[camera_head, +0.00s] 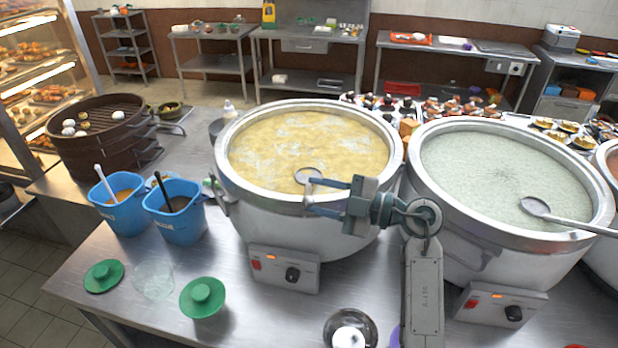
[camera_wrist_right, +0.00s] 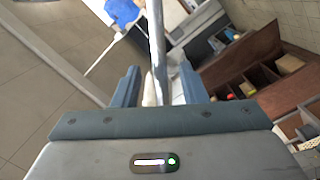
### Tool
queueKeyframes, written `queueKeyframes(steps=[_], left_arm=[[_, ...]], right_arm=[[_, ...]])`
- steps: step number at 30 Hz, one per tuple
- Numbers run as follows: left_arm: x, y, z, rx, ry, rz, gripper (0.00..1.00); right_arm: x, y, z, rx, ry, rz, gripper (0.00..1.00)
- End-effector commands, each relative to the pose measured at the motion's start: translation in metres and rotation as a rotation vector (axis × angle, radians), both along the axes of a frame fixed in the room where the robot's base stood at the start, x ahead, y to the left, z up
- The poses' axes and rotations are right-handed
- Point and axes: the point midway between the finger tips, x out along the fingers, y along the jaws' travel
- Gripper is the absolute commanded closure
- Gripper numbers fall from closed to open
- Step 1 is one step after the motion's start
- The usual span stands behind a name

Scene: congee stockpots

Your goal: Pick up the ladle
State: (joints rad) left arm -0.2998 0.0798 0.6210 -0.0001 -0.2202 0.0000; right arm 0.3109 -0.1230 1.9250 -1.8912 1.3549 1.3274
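A grey metal ladle (camera_head: 308,175) rests with its bowl at the surface of the yellow congee in the left stockpot (camera_head: 231,184). Its handle is mostly hidden by my right gripper in the head view. My right gripper (camera_head: 308,203) is at that pot's front rim, fingers pointing left, apart. In the right wrist view, a long thin metal handle (camera_wrist_right: 157,45) runs between the open fingers of my right gripper (camera_wrist_right: 160,82), with a gap visible. A second ladle (camera_head: 537,207) lies in the pale congee of the right stockpot (camera_head: 418,180), handle pointing right. My left gripper is not in view.
Two blue tubs (camera_head: 127,214) with utensils stand left of the pot, near a dark stacked steamer (camera_head: 70,160). Green lids (camera_head: 203,296) and a clear glass bowl (camera_head: 153,279) lie on the steel counter (camera_head: 240,325). Small dishes crowd behind the pots.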

Motion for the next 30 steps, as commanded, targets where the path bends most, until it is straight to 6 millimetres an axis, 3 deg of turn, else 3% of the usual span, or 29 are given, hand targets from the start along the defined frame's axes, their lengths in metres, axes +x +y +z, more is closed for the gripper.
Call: queueKeyframes(steps=[1,6,14,20,30], left_arm=[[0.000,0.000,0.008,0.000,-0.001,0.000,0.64],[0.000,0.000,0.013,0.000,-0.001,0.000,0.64],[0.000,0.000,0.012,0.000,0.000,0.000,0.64],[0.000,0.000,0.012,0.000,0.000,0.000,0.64],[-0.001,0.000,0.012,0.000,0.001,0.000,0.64]], right_arm=[[0.002,0.008,0.005,0.004,0.004,0.002,0.61],[0.007,0.021,0.001,0.001,0.002,0.001,0.61],[0.007,0.022,0.000,0.000,0.000,0.000,0.61],[0.007,0.022,0.000,0.000,0.000,0.000,1.00],[0.007,0.022,0.000,0.000,0.000,0.000,1.00]])
